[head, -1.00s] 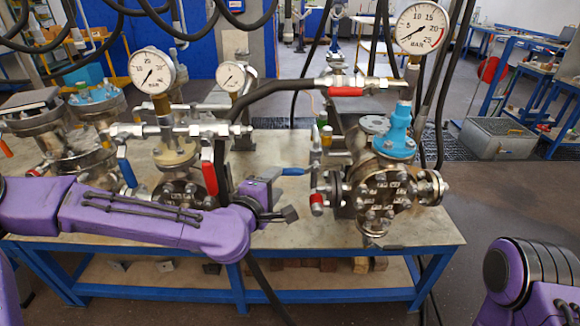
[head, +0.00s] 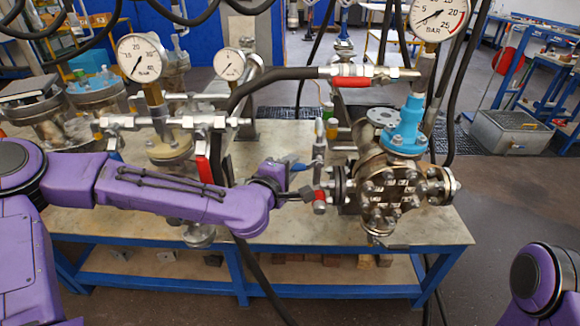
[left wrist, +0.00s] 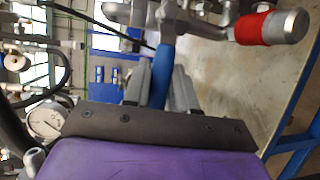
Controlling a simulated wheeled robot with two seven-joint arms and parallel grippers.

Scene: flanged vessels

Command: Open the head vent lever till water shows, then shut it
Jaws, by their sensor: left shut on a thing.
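The blue lever (head: 300,167) sits at the left side of the right-hand flanged vessel (head: 388,190), on small valve fittings. My left gripper (head: 291,168) is at this lever, its arm coming in from the left. In the left wrist view the blue lever (left wrist: 160,72) lies between the two grey fingers (left wrist: 158,88), which are shut on it. A red-banded metal fitting (head: 320,196) is just right of the gripper; it also shows in the left wrist view (left wrist: 270,27). I see no water. My right gripper is out of view.
A gauge (head: 438,16) rises above the vessel. A red-handled valve (head: 350,82) with a black hose crosses above my gripper. Another red lever (head: 203,170) hangs behind my left forearm. The bench top (head: 270,225) in front is mostly clear.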

